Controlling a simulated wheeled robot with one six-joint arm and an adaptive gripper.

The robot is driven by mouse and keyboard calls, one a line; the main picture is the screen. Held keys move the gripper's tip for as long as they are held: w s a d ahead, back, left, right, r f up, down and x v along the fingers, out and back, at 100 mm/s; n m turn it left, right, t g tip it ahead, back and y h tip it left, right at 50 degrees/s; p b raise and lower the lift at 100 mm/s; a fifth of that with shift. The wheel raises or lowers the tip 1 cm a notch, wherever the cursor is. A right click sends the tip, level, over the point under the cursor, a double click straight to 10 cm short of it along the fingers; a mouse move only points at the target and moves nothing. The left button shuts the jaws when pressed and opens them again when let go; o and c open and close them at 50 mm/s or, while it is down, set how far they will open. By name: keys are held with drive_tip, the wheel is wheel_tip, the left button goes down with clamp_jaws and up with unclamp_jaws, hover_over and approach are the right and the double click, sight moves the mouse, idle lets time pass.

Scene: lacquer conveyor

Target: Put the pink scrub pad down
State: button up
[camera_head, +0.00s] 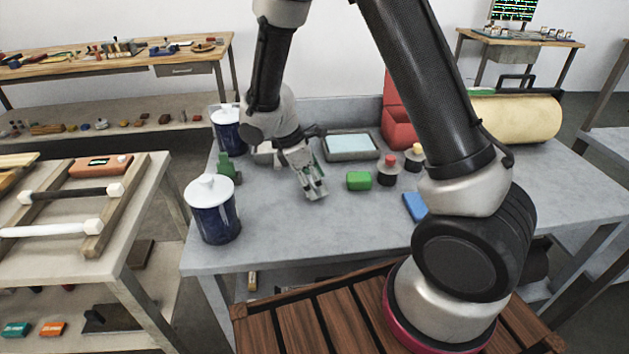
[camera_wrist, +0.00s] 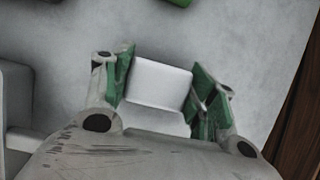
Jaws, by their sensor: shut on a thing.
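My gripper (camera_head: 317,192) is low over the grey table, left of the green block. In the wrist view, its green-padded fingers (camera_wrist: 162,68) are shut on a pale, whitish block (camera_wrist: 160,85). In the head view the held block is too small and covered to make out. I cannot tell whether it touches the table.
On the grey table (camera_head: 290,230) are a green block (camera_head: 359,181), a blue block (camera_head: 415,206), red-topped (camera_head: 388,172) and yellow-topped items, and a grey tray (camera_head: 328,154). Blue lidded canisters (camera_head: 212,215) stand at the left. The table's front middle is clear.

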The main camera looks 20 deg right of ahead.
drive_tip(key=o, duration=0.9)
drive_tip(key=shift+f, duration=0.1)
drive_tip(key=s+v, duration=0.1)
drive_tip(key=v, duration=1.1)
drive_tip(key=s+d+r+m+y, duration=0.2)
drive_tip(key=s+d+r+m, duration=0.15)
drive_tip(key=d+r, duration=0.45)
drive_tip(key=s+d+r+m+t, duration=0.1)
drive_tip(key=s+d+r+m, duration=0.1)
drive_tip(key=s+d+m, duration=0.1)
drive_tip(key=s+d+r+m+t+y, duration=0.1)
drive_tip(key=s+d+r+m+t, duration=0.1)
drive_tip(key=s, duration=0.6)
drive_tip(key=s+d+r+m+t+y, duration=0.1)
drive_tip(key=s+d+r+m+t, duration=0.1)
drive_tip(key=s+d+m, duration=0.3)
drive_tip(key=shift+s+d+r+m, duration=0.3)
drive_tip(key=shift+d+r+m, duration=0.45)
drive_tip(key=shift+m, duration=0.4)
